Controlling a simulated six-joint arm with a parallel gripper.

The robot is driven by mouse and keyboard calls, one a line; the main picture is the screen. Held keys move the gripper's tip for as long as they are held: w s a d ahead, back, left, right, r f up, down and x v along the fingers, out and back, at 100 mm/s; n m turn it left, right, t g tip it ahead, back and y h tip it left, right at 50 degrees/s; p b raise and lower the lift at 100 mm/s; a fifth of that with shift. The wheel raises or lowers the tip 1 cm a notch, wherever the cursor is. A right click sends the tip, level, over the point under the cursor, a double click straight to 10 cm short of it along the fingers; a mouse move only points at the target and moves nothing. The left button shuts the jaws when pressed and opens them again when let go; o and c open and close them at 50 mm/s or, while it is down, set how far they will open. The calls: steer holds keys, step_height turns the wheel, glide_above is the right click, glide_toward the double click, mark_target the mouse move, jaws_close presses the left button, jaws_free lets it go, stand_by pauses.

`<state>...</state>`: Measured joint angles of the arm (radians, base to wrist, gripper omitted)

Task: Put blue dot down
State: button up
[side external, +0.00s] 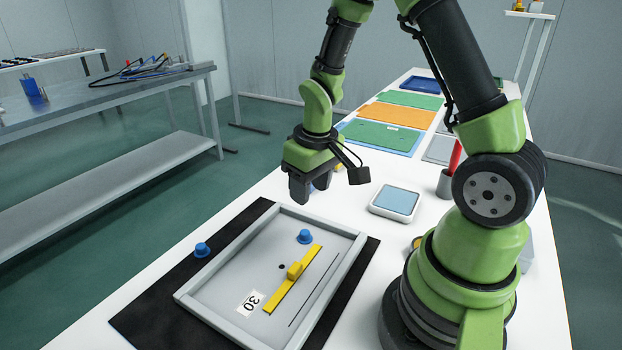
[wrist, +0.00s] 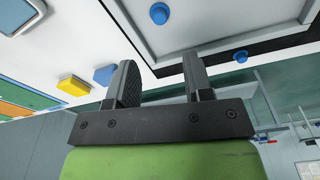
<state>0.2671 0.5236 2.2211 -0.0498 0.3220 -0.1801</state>
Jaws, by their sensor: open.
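One blue dot (side external: 305,237), a round knob-like piece, sits inside the grey framed panel (side external: 205,313) near its far edge. A second blue dot (side external: 202,250) sits outside the frame on the black mat (side external: 150,321). In the wrist view the panel dot (wrist: 159,13) is at the top and the mat dot (wrist: 241,56) is right of the fingers. My gripper (side external: 300,198) is above the table just beyond the panel's far edge, fingers down. In the wrist view my gripper (wrist: 160,62) is open, with nothing between its fingers. It is apart from both dots.
The panel holds a yellow bar (side external: 275,298) with a raised grip, a small dark hole, a slot and a "30" label. A yellow block (wrist: 73,86) and blue block (wrist: 104,75) lie beyond my gripper. A blue-topped box (side external: 396,202) stands right.

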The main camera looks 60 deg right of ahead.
steer(key=s+a+r+t, duration=0.2)
steer(key=s+a+r, duration=0.1)
steer(key=r, duration=0.3)
steer(key=s+a+r+m+t+y, duration=0.1)
steer(key=s+a+r+t, duration=0.1)
steer(key=s+r, duration=0.3)
steer(key=s+a+r+t+y, duration=0.1)
steer(key=s+a+r, duration=0.2)
steer(key=r, duration=0.5)
steer(key=shift+s+a+m+t, duration=0.4)
steer(key=shift+a, duration=0.5)
